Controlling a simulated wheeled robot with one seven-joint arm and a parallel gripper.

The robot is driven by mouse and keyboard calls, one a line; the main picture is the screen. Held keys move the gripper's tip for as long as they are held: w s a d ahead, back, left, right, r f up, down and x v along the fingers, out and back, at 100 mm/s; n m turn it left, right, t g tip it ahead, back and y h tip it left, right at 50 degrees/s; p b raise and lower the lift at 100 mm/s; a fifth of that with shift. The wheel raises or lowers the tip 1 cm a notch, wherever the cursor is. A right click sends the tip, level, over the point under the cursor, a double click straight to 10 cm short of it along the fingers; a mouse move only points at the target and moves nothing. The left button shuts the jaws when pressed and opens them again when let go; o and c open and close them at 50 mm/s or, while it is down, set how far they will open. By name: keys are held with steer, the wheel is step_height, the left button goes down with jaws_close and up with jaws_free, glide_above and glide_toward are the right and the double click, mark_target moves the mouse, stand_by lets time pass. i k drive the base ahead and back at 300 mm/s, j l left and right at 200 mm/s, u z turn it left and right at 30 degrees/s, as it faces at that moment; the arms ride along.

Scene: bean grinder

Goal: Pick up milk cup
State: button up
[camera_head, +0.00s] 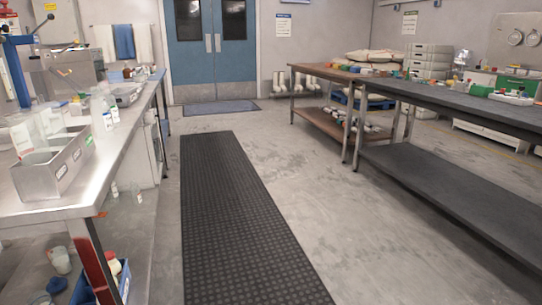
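I cannot make out a milk cup for certain. Two small pale, cup-like containers (60,261) stand low at the left, under the steel counter, and I cannot tell whether either is the milk cup. Clear and white vessels (25,130) stand on the counter at the far left, partly cut off by the picture edge. My gripper is not in view.
A steel counter (95,188) with a grey divided bin (45,178) runs along the left. Long dark two-level tables (425,185) line the right. A black mat (235,215) lies on the clear aisle floor, leading to blue double doors (212,50).

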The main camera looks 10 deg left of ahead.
mark_target(137, 79)
steer(key=i+j+u, duration=0.2)
steer(key=i+u, duration=0.25)
steer(key=i, duration=0.35)
steer(key=i+l+u, duration=0.1)
steer(key=i+u, duration=0.35)
steer(key=i, duration=0.4)
